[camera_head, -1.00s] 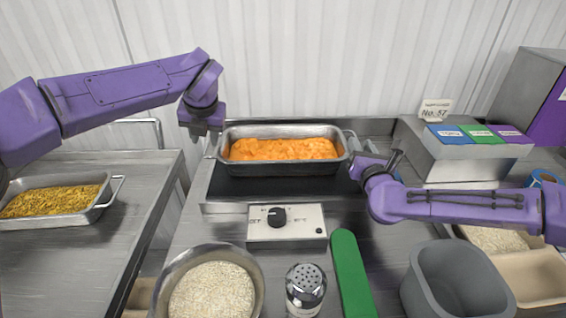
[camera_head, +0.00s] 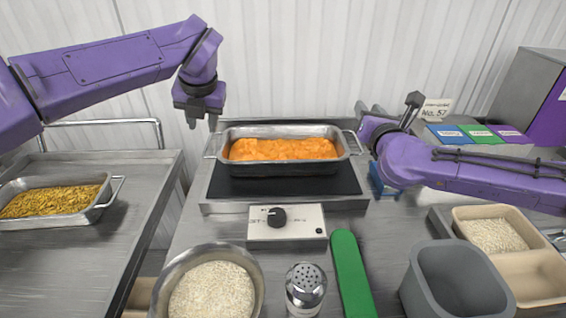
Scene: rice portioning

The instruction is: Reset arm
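A metal pan (camera_head: 282,131) of orange food (camera_head: 283,149) sits on the black hot plate (camera_head: 285,188) in the middle, with a handle at each end. My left gripper (camera_head: 203,121) hangs above the pan's left handle (camera_head: 211,146), fingers down and apart, holding nothing. My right gripper (camera_head: 386,106) is above and beyond the pan's right handle (camera_head: 353,142). Its dark fingers look spread and nothing shows between them, though the purple wrist hides part of it.
A tray of yellow-brown food (camera_head: 62,219) stands on the left counter. A bowl of rice (camera_head: 175,290), a shaker (camera_head: 305,289), a green handle (camera_head: 351,275), a grey container (camera_head: 425,282) and a beige tray (camera_head: 528,260) line the front. Labelled boxes stand at the right.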

